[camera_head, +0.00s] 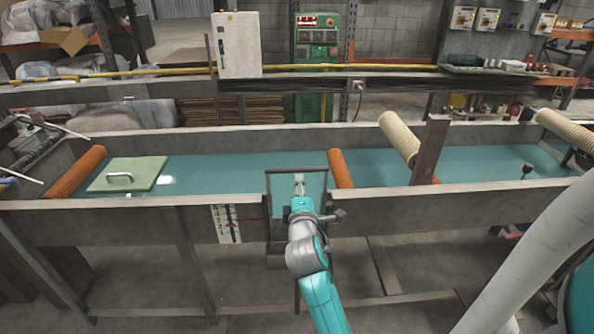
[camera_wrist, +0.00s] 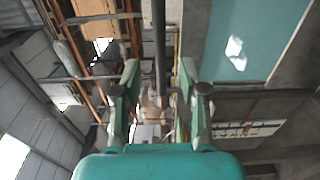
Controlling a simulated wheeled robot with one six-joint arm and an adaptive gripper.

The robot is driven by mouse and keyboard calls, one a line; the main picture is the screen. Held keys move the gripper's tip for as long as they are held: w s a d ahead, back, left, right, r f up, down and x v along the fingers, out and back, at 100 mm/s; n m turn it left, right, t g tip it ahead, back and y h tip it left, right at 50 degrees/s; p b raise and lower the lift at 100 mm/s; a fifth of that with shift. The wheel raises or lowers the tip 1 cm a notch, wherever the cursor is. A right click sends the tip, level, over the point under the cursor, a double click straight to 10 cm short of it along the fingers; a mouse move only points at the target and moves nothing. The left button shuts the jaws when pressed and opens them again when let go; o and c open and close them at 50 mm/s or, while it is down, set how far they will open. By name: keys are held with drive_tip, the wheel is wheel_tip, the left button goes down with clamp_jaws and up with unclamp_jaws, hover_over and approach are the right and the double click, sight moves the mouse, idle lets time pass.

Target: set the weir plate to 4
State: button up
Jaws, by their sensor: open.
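The weir plate appears to be the part at the dark upright frame (camera_head: 296,170) in the trough's near wall, but my arm hides much of it. A white scale (camera_head: 225,224) with numbers and a dark marker is on the wall left of it; the marker's exact reading is too small to tell. My gripper (camera_head: 300,187) is at the frame, just below its top bar. In the wrist view my gripper (camera_wrist: 160,95) is open, with a dark bar (camera_wrist: 159,50) running between its two fingers. There are visible gaps between the bar and both fingers.
The long trough (camera_head: 130,203) holds blue-green water. A pale green plate with a handle (camera_head: 120,175) lies at its left. Orange rollers (camera_head: 340,169), a beige roller (camera_head: 399,138) and a brown post (camera_head: 430,150) stand along it. Open floor lies in front.

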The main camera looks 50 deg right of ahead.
sight(297, 170)
drive_tip(key=x, duration=0.8)
drive_tip(key=shift+w+d, duration=0.2)
drive_tip(key=shift+w, duration=0.05)
clamp_jaws()
